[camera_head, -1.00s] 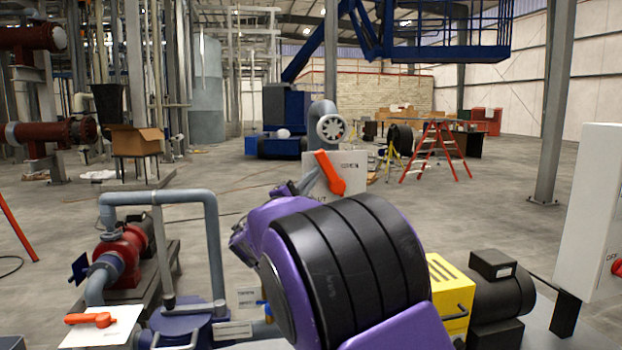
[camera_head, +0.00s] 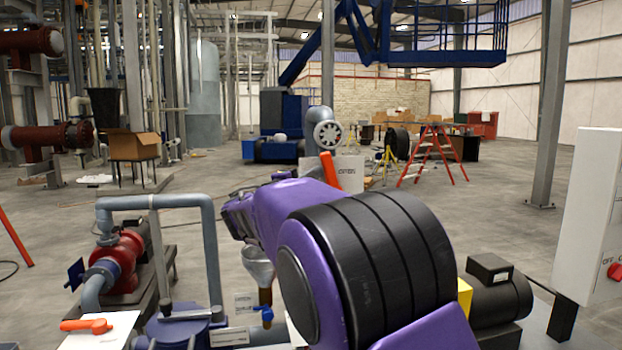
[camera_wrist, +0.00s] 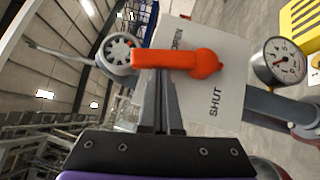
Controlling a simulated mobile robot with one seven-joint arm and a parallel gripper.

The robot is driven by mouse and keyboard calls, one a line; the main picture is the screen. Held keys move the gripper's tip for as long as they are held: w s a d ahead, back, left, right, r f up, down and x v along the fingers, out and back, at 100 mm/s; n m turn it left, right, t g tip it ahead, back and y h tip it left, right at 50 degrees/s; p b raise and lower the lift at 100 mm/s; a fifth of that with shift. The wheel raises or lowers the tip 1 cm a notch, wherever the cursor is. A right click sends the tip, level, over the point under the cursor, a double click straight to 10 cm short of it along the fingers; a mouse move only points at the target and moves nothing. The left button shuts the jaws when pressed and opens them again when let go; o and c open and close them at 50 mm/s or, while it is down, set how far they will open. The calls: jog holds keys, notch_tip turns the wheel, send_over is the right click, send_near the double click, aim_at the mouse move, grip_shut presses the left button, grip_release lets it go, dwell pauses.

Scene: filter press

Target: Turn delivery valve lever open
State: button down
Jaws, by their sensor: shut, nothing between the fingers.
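An orange lever (camera_wrist: 175,60) sits on a white plate (camera_wrist: 237,75) marked OPEN and SHUT in the wrist view. Its round hub is on the plate and its handle points left there, past the OPEN side. In the head view the lever (camera_head: 329,172) stands nearly upright, its hub hidden behind my purple arm. My gripper (camera_wrist: 158,88) is shut and empty, its grey fingertips right at the handle's lower edge in the wrist view; I cannot tell whether they touch. The fingers are hidden in the head view.
A pressure gauge (camera_wrist: 281,62) and grey pipe stand beside the plate. A second orange lever (camera_head: 87,325) is on another white plate at lower left. A blue-handled valve (camera_head: 263,313) is under a funnel (camera_head: 258,267). A white control box (camera_head: 590,220) stands at right.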

jog(key=shift+w+d+r+m+g, duration=0.15)
jog(key=shift+d+r+m+g, duration=0.35)
jog(key=shift+d+m, duration=0.1)
jog(key=shift+d+r+b, duration=0.1)
jog(key=shift+b, duration=0.3)
